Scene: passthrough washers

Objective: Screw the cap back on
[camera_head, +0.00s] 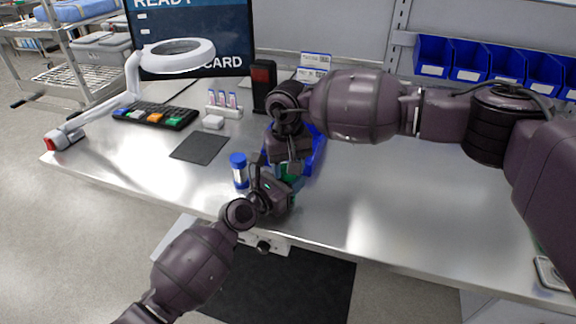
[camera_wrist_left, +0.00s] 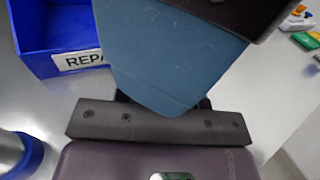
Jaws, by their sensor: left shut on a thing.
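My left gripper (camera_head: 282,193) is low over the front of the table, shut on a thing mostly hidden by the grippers. A blue-grey piece (camera_wrist_left: 165,55) fills the middle of the left wrist view just beyond the gripper's dark bar. I cannot tell whether it is the held thing. My right gripper (camera_head: 289,163) comes down from above and meets the left one. Its fingertips are hidden, so its opening does not show. No loose cap can be made out. A white bottle with blue ends (camera_head: 239,172) stands upright left of the grippers.
A blue bin (camera_head: 319,150) is right behind the grippers; its label (camera_wrist_left: 82,61) shows in the left wrist view.

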